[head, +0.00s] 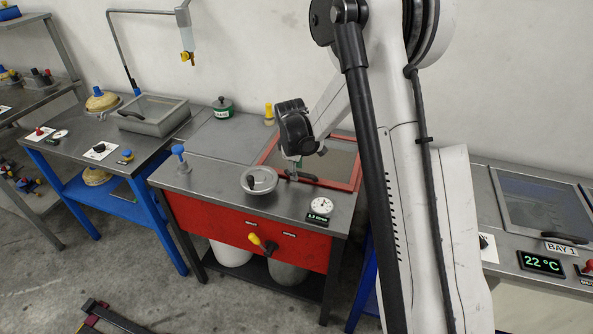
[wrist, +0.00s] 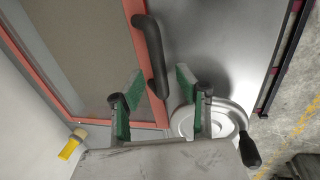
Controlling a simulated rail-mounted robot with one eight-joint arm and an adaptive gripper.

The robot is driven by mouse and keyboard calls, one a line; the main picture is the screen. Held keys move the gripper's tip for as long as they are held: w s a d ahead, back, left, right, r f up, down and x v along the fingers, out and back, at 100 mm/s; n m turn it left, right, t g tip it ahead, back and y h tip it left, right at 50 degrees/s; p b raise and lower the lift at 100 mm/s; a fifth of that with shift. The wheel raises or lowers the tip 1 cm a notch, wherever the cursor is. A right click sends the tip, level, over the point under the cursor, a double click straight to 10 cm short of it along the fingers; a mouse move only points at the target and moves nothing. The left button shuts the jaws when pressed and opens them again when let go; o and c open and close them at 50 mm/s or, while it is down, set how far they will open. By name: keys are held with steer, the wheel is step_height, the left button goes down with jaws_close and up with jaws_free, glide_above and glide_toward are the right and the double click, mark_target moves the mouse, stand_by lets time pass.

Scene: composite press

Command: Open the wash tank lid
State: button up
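A flat lid with a red frame (head: 350,182) and a dull grey panel is set in the top of the red-fronted bench; it lies flat and looks closed. I take it as the wash tank lid. It also shows in the wrist view (wrist: 90,55), with a black bar handle (wrist: 151,50) along its edge. My gripper (head: 293,172) points down over the handle's edge of the lid. In the wrist view my gripper (wrist: 159,76) is open, its green-padded fingers apart on either side of the handle's near end. No contact with the handle is clear.
A blue-knobbed post (head: 179,155) stands at the bench's left. A yellow-handled valve (head: 262,242) juts from the front. A yellow-topped post (head: 268,112) stands behind.

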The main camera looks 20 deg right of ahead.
steer(key=shift+f, duration=0.3)
steer(key=shift+c, duration=0.2)
jaws_close()
